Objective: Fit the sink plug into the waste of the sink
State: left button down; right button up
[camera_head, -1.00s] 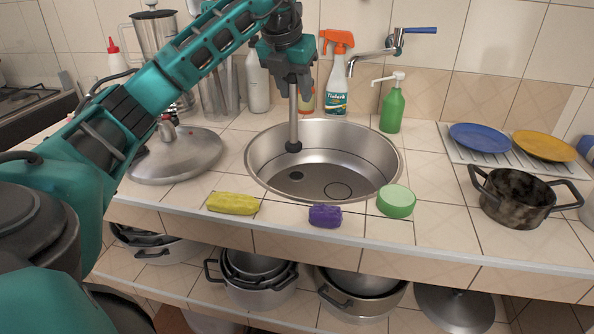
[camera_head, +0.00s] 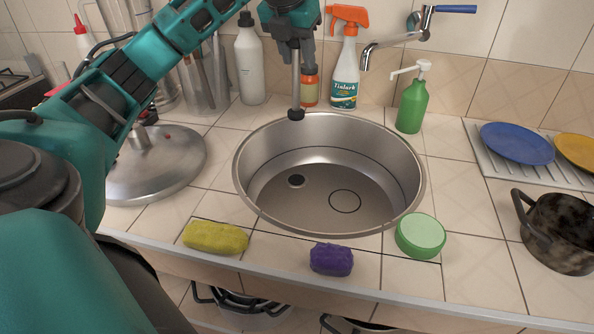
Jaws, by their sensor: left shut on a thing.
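My left gripper (camera_head: 294,48) is at the top centre, pointing down and shut on the rod of the sink plug. The plug (camera_head: 296,114) is a small black stopper at the bottom end of a thin grey rod. It hangs upright and appears in front of the back rim of the sink, clear of the basin floor. The round steel sink (camera_head: 408,150) is set in the tiled counter. A small dark round waste (camera_head: 296,180) shows in the left part of its floor, below the plug in the picture. My right gripper is not in view.
The tap (camera_head: 400,42), a spray bottle (camera_head: 345,70) and a green soap dispenser (camera_head: 412,105) stand behind the sink. A yellow sponge (camera_head: 215,237), purple sponge (camera_head: 331,259) and green tub (camera_head: 420,236) line the front. A lid (camera_head: 155,165) lies left, a pot (camera_head: 560,235) right.

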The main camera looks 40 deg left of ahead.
pick_arm(q)
jog(key=shift+w+a+f, duration=0.1)
jog(key=shift+f, duration=0.05)
notch_tip(320, 180, down, 20)
jog(key=b, duration=0.2)
jog(key=shift+r+b, duration=0.2)
jog(key=shift+b, duration=0.1)
jog(key=shift+f, duration=0.2)
jog(key=c, duration=0.7)
grip_release()
jog(key=p+v, duration=0.1)
jog(key=v, duration=1.1)
jog(key=shift+r, duration=0.2)
